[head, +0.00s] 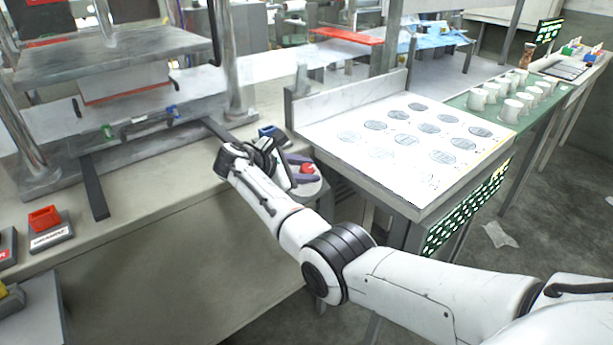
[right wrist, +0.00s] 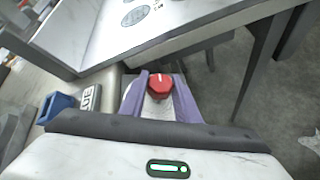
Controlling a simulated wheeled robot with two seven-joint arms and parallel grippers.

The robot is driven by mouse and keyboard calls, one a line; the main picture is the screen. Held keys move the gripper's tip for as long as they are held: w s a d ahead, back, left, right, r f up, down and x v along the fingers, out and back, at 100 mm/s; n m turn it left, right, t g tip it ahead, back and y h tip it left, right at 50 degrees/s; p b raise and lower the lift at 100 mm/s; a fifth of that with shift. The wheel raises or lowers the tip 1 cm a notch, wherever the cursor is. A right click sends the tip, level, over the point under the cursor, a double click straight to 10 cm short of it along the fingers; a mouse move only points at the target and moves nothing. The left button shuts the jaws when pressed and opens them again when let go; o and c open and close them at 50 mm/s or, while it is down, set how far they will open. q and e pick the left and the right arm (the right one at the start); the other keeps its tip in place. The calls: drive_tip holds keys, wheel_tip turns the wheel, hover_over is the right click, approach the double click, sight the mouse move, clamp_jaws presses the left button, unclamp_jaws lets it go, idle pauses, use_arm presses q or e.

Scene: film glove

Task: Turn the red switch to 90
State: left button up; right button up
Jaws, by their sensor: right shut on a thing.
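A red knob-like switch (head: 307,168) sits at the right end of the grey bench, beside the white table. In the right wrist view the red switch (right wrist: 159,85) lies between the two purple finger pads. My right gripper (head: 297,168) is shut on it, with a pad on either side. The switch's scale and exact angle are too small to read. My left gripper is not in view.
A blue switch (head: 268,131) stands close behind the gripper, and a labelled red block (head: 44,218) sits at the far left. A press frame (head: 120,62) stands at the back left. White cups (head: 511,110) stand on a green surface at right.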

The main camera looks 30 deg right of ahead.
idle(0.3)
drive_tip(key=o, duration=1)
drive_tip(key=shift+o, duration=0.2)
drive_tip(key=v, duration=1)
drive_tip(key=shift+p, duration=0.3)
drive_tip(key=shift+w+a+r, duration=0.1)
drive_tip(key=shift+r, duration=0.05)
